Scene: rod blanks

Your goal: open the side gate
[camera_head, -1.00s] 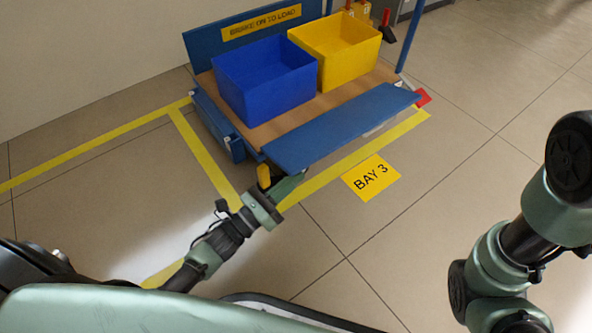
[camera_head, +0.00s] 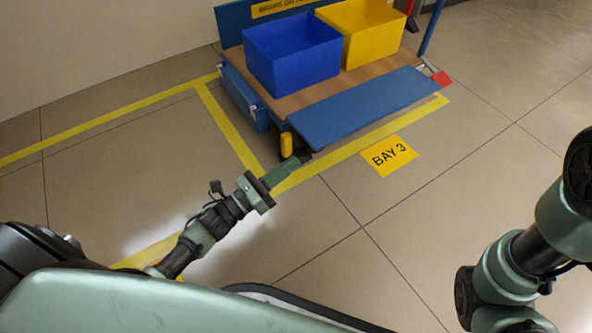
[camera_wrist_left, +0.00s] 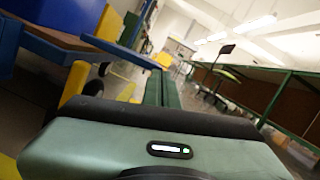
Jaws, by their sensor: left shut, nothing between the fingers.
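The trolley has a blue side panel (camera_head: 362,108) along its near side, which I take to be the side gate. Its broad face shows from above, and I cannot tell its exact tilt. A yellow handle-like part (camera_head: 287,144) is at the panel's near left corner and also shows in the left wrist view (camera_wrist_left: 75,82). My left gripper (camera_head: 305,158) is shut and empty, low over the floor, just right of the yellow part and apart from it. In the left wrist view its fingers point ahead. My right arm shows at the right, but its gripper is out of view.
A blue bin (camera_head: 292,55) and a yellow bin (camera_head: 360,32) stand on the trolley's brown deck (camera_head: 305,97). Open floor lies left and right of my left arm.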

